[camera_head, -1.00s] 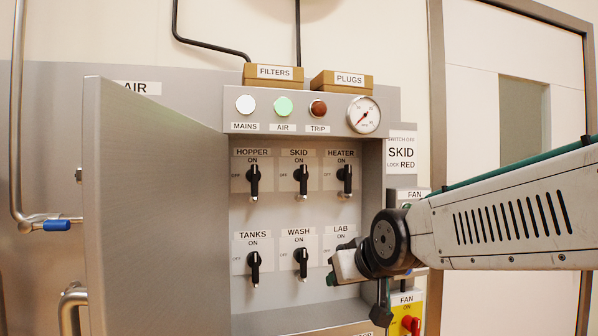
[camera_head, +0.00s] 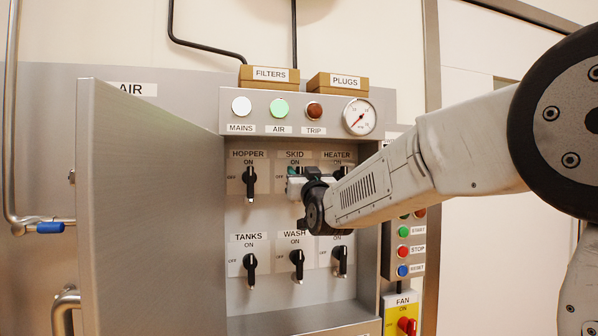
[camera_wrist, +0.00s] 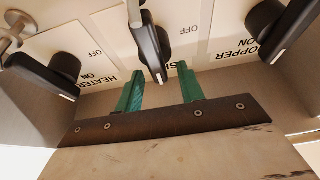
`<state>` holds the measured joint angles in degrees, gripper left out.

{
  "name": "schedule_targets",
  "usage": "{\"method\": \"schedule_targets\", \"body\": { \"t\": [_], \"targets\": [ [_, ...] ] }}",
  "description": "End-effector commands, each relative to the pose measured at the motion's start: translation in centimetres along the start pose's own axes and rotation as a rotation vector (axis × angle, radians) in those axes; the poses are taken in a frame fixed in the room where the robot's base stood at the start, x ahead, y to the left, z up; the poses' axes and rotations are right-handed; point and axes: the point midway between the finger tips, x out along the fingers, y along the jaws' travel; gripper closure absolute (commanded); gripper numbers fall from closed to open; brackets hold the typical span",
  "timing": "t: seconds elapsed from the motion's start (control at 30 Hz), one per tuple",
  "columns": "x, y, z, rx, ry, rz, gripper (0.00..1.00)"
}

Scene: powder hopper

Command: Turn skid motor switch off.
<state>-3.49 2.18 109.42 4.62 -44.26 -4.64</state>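The skid switch (camera_wrist: 148,45) has a black handle with a white mark at its tip, on a white plate in the wrist view. My gripper (camera_wrist: 160,72) is open, with its green fingers on either side of the handle's tip in that picture. I cannot tell whether either finger touches it. In the head view my gripper (camera_head: 292,172) is in front of the SKID plate (camera_head: 293,156) and hides most of that switch. The handle looks in line with the upright handles beside it.
The hopper switch (camera_head: 250,182) is to the left and the partly hidden heater switch (camera_head: 340,172) to the right. Tanks (camera_head: 250,266), wash (camera_head: 297,262) and lab (camera_head: 340,260) switches are below. The cabinet door (camera_head: 150,210) stands open at left. Lamps and a gauge (camera_head: 360,117) are above.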

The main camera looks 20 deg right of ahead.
Motion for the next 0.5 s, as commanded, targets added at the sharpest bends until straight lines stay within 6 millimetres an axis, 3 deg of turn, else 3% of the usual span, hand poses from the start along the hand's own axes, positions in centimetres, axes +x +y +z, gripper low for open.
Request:
{"method": "schedule_targets", "body": {
  "t": [0.2,0.47,0.5],
  "targets": [
    [1.9,0.1,0.0,0.000,0.000,0.000,0.62],
    [2.1,0.1,0.0,0.000,-0.001,0.000,0.62],
    [2.1,0.1,0.0,0.000,-0.001,0.000,0.67]
  ]
}}
